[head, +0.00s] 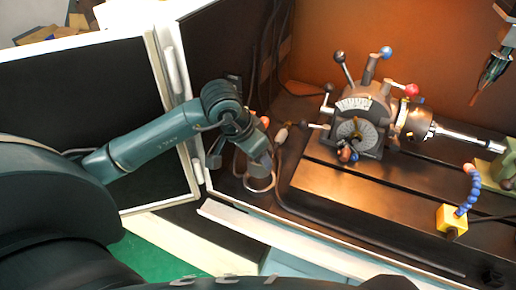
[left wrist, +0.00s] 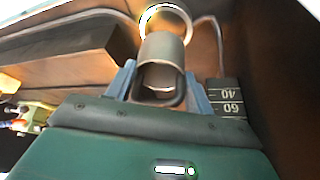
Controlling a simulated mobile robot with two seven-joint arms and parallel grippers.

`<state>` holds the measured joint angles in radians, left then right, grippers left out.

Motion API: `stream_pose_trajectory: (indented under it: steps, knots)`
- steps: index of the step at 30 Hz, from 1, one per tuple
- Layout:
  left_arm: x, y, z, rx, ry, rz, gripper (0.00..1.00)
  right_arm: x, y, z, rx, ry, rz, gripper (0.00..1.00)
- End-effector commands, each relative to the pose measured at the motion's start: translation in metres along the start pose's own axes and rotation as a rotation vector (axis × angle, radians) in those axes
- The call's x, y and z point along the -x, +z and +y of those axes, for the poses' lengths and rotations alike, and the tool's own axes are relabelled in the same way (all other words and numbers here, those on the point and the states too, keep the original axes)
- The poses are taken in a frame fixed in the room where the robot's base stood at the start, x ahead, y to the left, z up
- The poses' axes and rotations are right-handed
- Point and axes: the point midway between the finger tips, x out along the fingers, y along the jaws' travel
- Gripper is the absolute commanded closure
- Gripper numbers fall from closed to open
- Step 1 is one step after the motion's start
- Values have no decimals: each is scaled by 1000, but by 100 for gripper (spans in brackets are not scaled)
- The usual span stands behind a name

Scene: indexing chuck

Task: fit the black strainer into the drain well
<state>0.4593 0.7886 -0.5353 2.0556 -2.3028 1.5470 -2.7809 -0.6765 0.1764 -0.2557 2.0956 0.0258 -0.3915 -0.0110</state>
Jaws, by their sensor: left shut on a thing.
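My left gripper (head: 262,160) reaches down from the left into the dark tray corner. In the left wrist view its two blue-grey fingers (left wrist: 162,90) are closed on the strainer (left wrist: 162,50). The strainer looks like a grey-brown cylinder with a dark loop at its near end, not plainly black. The drain well (left wrist: 165,15) shows as a bright round rim just beyond the strainer's far end. In the head view the well (head: 262,186) is partly hidden under my gripper. I cannot tell whether strainer and rim touch. My right gripper is not in view.
The indexing chuck (head: 358,125) with ball-ended levers stands on the slotted table (head: 365,195) to the right. A yellow block with a blue hose (head: 452,220) stands further right. A white-edged panel (head: 165,90) and a pale tray edge (head: 290,240) border the corner.

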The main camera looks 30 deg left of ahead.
Motion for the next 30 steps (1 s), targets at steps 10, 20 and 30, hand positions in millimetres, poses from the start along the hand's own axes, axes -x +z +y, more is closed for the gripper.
stream_pose_trajectory:
  steps: [10, 20, 30]
  knots:
    - [-17, 7, 0, 1, 1, 0, 75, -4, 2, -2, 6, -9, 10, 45]
    - [-32, 13, 0, 1, 1, 1, 75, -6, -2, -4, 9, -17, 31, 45]
    - [-49, 20, -1, 0, -2, 1, 75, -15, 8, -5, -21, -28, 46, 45]
